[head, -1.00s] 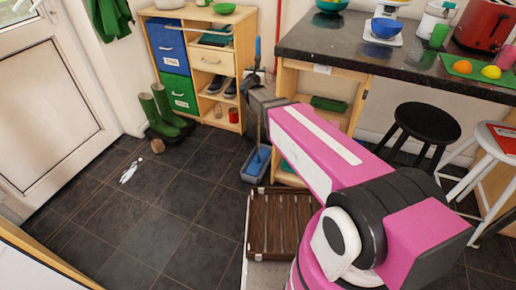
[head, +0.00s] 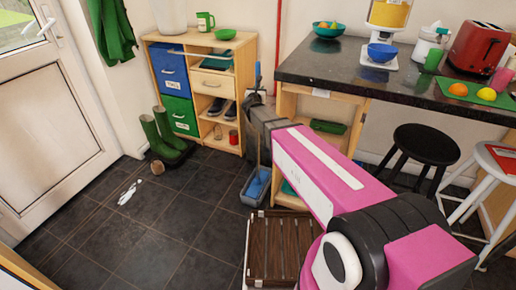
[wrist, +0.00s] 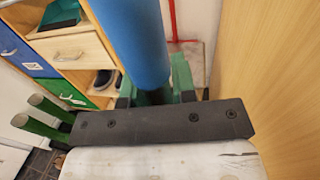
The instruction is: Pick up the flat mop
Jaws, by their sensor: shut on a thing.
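The flat mop (head: 258,75) stands nearly upright, with a blue grip at its top and a thin pole below. Its blue lower end appears to be inside a grey-blue bucket (head: 247,199) on the floor. My gripper (head: 257,98) is shut on the mop's handle just below the blue grip. In the wrist view the blue grip (wrist: 135,40) rises between the green fingers of my gripper (wrist: 155,95). The exact contact is partly hidden by the dark gripper body.
A wooden shelf unit (head: 214,64) with bins and shoes stands behind left. The granite counter (head: 330,68) and its wooden frame are close on the right. A slatted dark wooden thing (head: 278,248) lies in front of the bucket. Green boots (head: 160,140) stand left; tiled floor there is mostly clear.

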